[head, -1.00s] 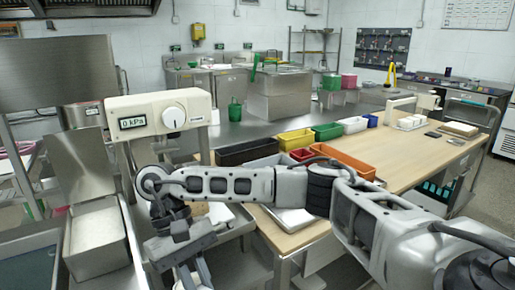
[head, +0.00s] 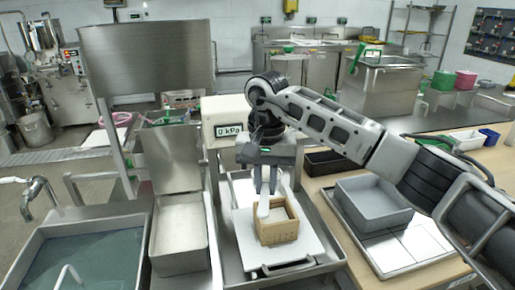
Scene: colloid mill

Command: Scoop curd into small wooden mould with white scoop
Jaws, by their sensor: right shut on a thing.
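My right gripper (head: 265,184) points down above the small wooden mould (head: 282,229). Its fingers are close together on a slim white piece, the white scoop (head: 264,209), which hangs down at the mould's back left side. I cannot tell whether the scoop's end is inside the mould or just over it. The mould is an open square box on a white board (head: 249,240) in a steel tray. White curd (head: 180,224) fills a steel bin to the left of the mould. My left gripper is out of view.
A sink of greenish water (head: 85,262) with a tap is at the lower left. A box with a 0 kPa display (head: 228,131) stands behind the mould.

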